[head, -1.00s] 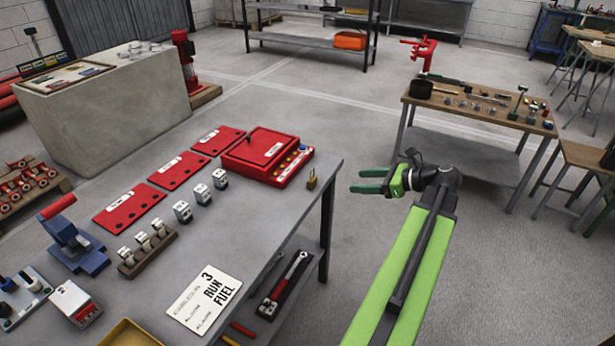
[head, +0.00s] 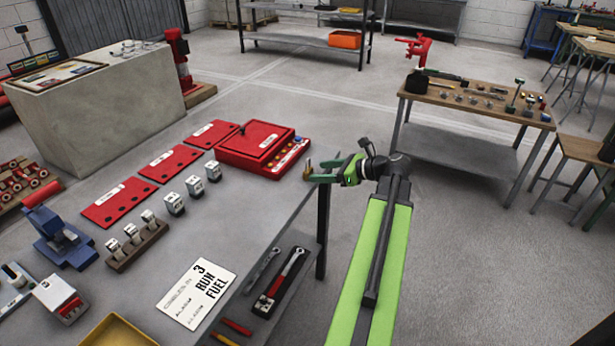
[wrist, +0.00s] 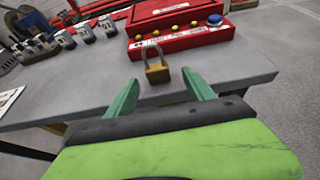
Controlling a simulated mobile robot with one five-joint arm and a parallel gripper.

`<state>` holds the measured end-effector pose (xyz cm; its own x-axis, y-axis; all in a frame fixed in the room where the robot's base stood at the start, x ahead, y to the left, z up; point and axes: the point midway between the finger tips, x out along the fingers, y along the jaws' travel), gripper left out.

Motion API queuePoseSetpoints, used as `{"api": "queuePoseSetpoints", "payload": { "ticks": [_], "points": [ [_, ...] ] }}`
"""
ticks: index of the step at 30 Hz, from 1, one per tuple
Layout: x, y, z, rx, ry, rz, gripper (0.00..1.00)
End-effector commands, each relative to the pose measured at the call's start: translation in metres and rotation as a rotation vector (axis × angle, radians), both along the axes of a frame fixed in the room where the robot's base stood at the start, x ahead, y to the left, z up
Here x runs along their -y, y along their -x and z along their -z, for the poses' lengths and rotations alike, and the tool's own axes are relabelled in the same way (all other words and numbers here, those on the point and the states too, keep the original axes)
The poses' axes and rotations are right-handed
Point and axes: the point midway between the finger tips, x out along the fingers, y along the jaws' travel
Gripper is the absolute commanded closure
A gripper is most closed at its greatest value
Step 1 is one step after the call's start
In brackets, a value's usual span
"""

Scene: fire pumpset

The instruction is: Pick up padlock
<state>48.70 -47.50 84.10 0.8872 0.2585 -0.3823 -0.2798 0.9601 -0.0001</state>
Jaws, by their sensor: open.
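The padlock (wrist: 157,73) is small, with a brass body and a grey shackle. It stands upright on the grey table near its edge, in front of the red control box. In the wrist view it lies just beyond and between the two green fingertips. My gripper (wrist: 160,92) is open and empty, with its fingers pointing toward the padlock. In the head view my gripper (head: 322,170) is at the table's right edge. The padlock (head: 307,170) shows there at the fingertips, partly hard to make out against them. I see no clear contact.
The red control box (head: 262,149) with buttons is close behind the padlock. Red plates (head: 118,203), several small grey-white units (head: 194,187) and a "3 RUN FUEL" card (head: 198,292) lie on the grey table (head: 235,240). Open floor lies to the right, before a wooden bench (head: 478,104).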

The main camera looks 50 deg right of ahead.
Motion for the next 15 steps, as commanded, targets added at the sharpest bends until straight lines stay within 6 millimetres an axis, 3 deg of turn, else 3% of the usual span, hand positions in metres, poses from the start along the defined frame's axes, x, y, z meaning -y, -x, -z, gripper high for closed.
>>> {"api": "queuePoseSetpoints", "payload": {
  "ticks": [9, 15],
  "points": [
    [-0.016, -0.041, 0.017, 0.0, 0.0, -0.002, 0.38],
    [-0.017, -0.044, 0.016, 0.0, 0.0, 0.0, 0.38]
  ]
}}
